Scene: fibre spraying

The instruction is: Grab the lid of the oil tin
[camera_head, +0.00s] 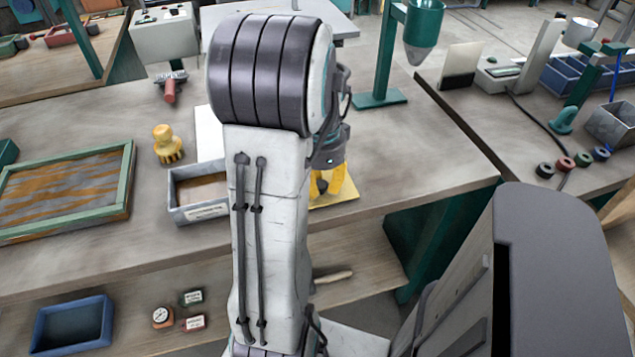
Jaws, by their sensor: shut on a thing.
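My gripper (328,187) is mostly hidden behind my own arm. Its yellow fingers point down just above a yellow mat (347,193) near the bench's front edge. It is shut on a small dark piece (321,186) between the fingers, which looks like the lid of the oil tin. My arm hides most of this piece and I cannot make out the tin's body. I cannot tell whether the lid is on the tin or apart from it.
A small grey tray (183,213) stands left of my arm, with a yellow knobbed piece (168,145) behind it. A green-framed tray (131,185) lies further left. A green stand (380,98) rises behind. The bench (430,155) is clear to the right.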

